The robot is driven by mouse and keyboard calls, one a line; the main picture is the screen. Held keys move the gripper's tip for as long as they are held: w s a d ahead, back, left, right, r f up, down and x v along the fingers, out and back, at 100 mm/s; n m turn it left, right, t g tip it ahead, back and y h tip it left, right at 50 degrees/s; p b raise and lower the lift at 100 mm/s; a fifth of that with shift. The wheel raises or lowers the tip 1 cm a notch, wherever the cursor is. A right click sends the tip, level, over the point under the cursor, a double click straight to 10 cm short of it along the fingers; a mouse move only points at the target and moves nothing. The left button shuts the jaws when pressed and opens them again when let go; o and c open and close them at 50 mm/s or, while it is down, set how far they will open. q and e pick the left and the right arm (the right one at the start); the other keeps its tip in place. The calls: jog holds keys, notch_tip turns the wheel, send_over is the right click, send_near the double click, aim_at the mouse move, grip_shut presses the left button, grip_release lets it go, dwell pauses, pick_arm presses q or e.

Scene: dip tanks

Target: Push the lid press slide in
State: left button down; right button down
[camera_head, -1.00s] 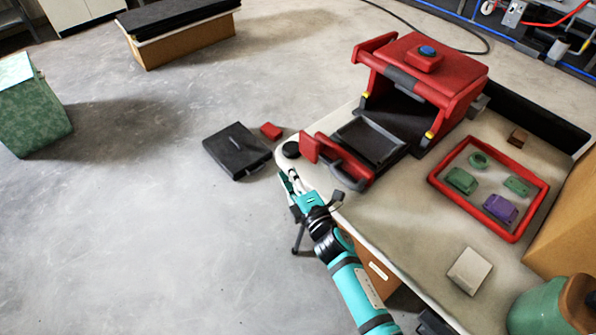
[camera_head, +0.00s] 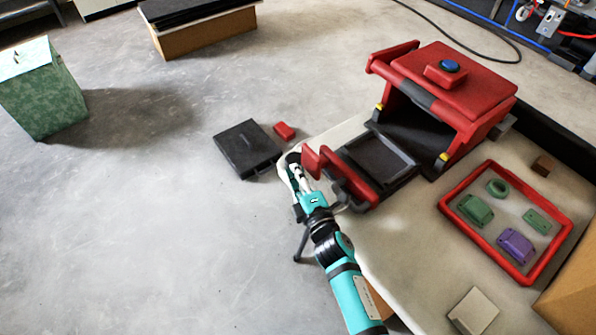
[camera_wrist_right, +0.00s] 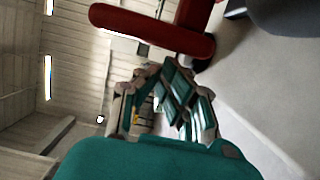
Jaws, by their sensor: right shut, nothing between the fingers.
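The lid press (camera_head: 448,85) is a red housing with a blue button on top, standing on the workbench. Its slide (camera_head: 378,160), a dark tray with a red front bar (camera_head: 350,178) and a dark handle, sticks out of the housing toward the left. My right gripper (camera_head: 294,168) is shut and empty, just left of the slide's red front end in the head view; whether it touches cannot be told. In the right wrist view the gripper (camera_wrist_right: 165,80) sits below a red bar (camera_wrist_right: 150,28). My left gripper is not in view.
A red-rimmed tray (camera_head: 463,238) with green and purple parts lies right of the press. A small brown block (camera_head: 543,165) and a pale block (camera_head: 473,311) are on the bench. A black case (camera_head: 246,148) and a red block (camera_head: 284,131) lie on the floor.

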aim_at(357, 142)
jog(key=shift+w+d, duration=0.15)
jog(key=w+d, duration=0.4)
jog(key=d, duration=0.1)
jog(key=w+d+b, duration=0.1)
jog(key=w+d, duration=0.2)
jog(key=d, duration=0.2)
jog(key=w+d, duration=0.4)
jog(key=d, duration=0.2)
jog(key=shift+w+f, duration=0.1)
jog(key=shift+w, duration=0.2)
jog(key=shift+d, duration=0.1)
jog(key=shift+w+r, duration=0.1)
jog(key=shift+r, duration=0.1)
